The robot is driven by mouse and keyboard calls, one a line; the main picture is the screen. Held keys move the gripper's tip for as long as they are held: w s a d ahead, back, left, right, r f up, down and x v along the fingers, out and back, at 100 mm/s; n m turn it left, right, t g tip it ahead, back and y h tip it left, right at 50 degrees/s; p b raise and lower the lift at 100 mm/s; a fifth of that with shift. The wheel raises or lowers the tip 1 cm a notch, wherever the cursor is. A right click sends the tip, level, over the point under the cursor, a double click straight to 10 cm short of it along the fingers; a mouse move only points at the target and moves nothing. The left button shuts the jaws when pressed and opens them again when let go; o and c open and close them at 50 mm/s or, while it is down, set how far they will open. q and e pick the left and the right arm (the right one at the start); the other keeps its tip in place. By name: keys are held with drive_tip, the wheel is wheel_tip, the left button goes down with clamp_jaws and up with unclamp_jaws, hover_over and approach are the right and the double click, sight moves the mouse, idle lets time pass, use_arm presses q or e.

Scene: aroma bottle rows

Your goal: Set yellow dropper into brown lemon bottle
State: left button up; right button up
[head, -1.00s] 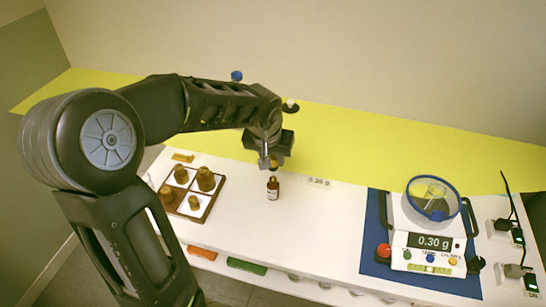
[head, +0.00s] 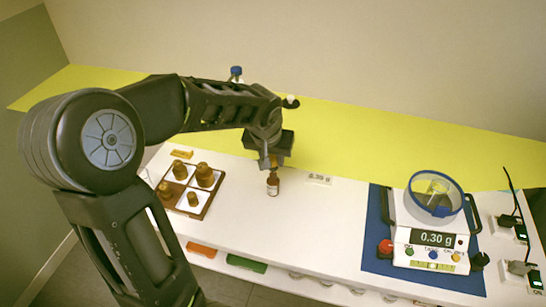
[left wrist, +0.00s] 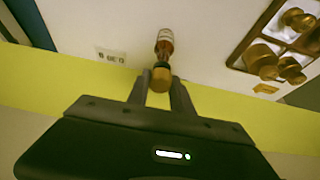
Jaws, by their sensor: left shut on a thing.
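The small brown bottle (head: 273,187) with a pale label stands upright on the white counter, right of the brown tray. It also shows in the left wrist view (left wrist: 165,42). My left gripper (head: 269,165) is directly above the bottle, its fingertips close to the neck. It is shut on the yellow dropper (left wrist: 160,78), whose cap shows between the two fingers (left wrist: 160,86). The dropper lines up with the bottle mouth. Its glass tip is hidden, and I cannot tell whether the cap is fully seated. My right gripper is not in view.
A brown tray (head: 207,209) with white compartments holds several brown pieces left of the bottle. A scale (head: 433,238) reading 0.30 g, with a blue-rimmed bowl (head: 436,210), stands on a blue mat (head: 377,225) at right. The counter between is mostly clear.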

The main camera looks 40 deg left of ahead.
use_arm(q)
drive_tip(key=shift+f+b, duration=1)
drive_tip(key=shift+f, duration=0.2)
drive_tip(key=o, duration=0.8)
drive_tip(key=shift+c, duration=0.2)
drive_tip(key=shift+r, duration=0.1)
drive_tip(key=shift+r+p, duration=2.3)
drive_tip(key=shift+r, duration=1.15)
